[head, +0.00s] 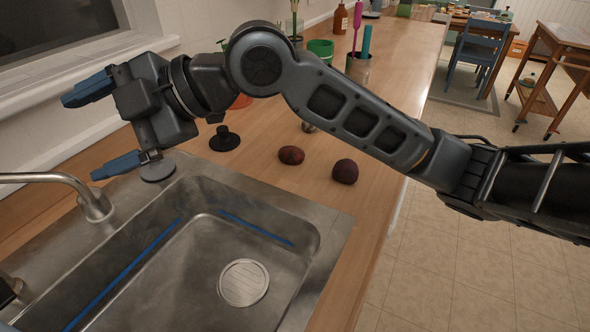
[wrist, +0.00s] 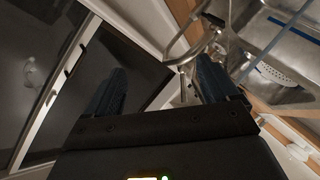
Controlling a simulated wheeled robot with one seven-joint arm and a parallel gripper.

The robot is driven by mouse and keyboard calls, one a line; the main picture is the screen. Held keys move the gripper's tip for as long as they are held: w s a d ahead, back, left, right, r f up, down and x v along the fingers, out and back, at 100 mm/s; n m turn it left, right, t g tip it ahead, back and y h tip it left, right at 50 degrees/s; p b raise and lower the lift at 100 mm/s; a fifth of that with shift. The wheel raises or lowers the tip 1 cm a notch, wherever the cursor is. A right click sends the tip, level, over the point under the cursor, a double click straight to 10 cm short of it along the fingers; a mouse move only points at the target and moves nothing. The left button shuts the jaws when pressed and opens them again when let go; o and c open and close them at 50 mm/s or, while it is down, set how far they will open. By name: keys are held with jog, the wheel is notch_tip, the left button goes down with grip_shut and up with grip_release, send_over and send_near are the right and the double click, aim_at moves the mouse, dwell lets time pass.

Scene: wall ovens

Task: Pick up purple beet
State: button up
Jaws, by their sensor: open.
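A dark purple, round beet (head: 345,171) rests on the wooden counter just beyond the sink's right corner. My gripper (head: 90,134) is open and empty, high over the left side of the sink near the window. Its two blue fingers are spread wide and it is well to the left of the beet. In the wrist view my gripper (wrist: 165,88) points toward the window and the faucet, and the beet is not in that view.
A reddish-brown potato-like item (head: 291,155) lies left of the beet. The metal sink (head: 335,235) is in front, with a faucet (head: 95,203) at left. A black stopper-like object (head: 224,140) stands behind. A cup with utensils (head: 358,69) stands farther back.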

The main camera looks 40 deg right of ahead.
jog(key=d+f+n+g+h, duration=0.2)
jog(key=d+f+h, duration=0.2)
jog(key=d+f, duration=0.45)
jog(key=g+h+b, duration=0.2)
jog(key=g+h, duration=0.4)
jog(key=h, duration=0.2)
send_over(346, 165)
notch_tip(346, 165, down, 4)
jog(key=shift+r, duration=0.1)
jog(key=shift+s+d+f, duration=0.15)
jog(key=shift+d+f, duration=0.05)
jog(key=shift+f, duration=0.1)
jog(key=shift+a+f, duration=0.15)
jog(key=shift+f, duration=3.45)
jog(key=shift+c, duration=0.2)
jog(key=c, duration=1.1)
jog(key=shift+r, duration=0.1)
